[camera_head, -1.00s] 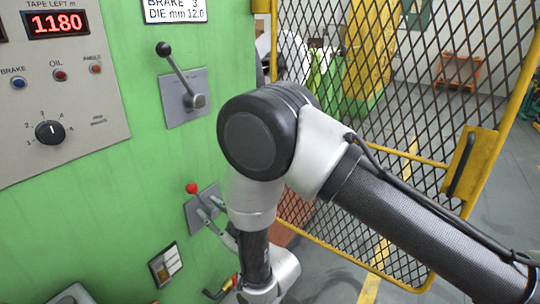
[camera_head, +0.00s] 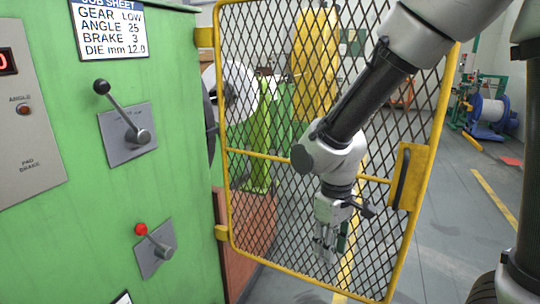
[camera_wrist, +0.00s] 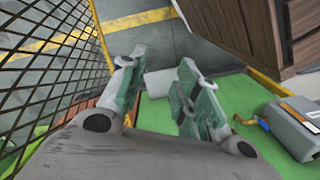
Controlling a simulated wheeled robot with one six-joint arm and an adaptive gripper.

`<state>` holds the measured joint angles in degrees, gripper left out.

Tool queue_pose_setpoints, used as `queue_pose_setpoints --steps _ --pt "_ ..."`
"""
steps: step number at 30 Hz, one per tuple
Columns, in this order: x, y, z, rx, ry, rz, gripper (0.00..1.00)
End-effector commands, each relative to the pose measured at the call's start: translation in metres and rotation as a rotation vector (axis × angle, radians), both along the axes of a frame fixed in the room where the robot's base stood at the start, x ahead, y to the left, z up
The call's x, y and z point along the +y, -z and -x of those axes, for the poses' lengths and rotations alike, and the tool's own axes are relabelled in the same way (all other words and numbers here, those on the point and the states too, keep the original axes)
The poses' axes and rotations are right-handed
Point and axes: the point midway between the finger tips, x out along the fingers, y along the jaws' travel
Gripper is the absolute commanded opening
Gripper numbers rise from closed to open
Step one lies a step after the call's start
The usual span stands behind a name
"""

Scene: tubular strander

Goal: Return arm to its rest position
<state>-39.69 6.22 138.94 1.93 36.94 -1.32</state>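My arm (camera_head: 350,105) reaches down from the upper right in the head view, in front of the mesh guard. My gripper (camera_head: 325,250) hangs at its lower end, fingers down, to the right of the green cabinet and clear of it. In the wrist view my gripper (camera_wrist: 163,75) shows two separated fingers with green pads. Nothing is held between them. Whether the gripper touches the mesh cannot be told.
The green cabinet (camera_head: 70,225) carries a black-knobbed lever (camera_head: 122,112) and a red-knobbed lever (camera_head: 152,240). A yellow-framed mesh guard (camera_head: 240,190) with a handle plate (camera_head: 408,175) stands beside it. A grey box (camera_wrist: 300,125) shows in the wrist view. Open floor (camera_head: 450,245) lies right.

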Motion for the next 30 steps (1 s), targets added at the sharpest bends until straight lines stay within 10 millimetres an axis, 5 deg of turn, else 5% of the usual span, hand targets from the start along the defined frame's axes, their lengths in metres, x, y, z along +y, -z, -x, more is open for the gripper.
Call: queue_pose_setpoints --steps 1,6,12,19,30 --pt "-0.029 -0.024 0.006 0.001 0.062 0.002 0.32" --pt "-0.111 -0.086 0.04 -0.017 0.253 0.002 0.32" --pt "-0.178 -0.138 0.068 -0.2 0.471 -0.076 0.32" --pt "-0.219 -0.176 0.088 -0.394 0.653 -0.129 0.32" --pt "-0.225 -0.178 0.09 -0.402 0.685 -0.125 0.32"
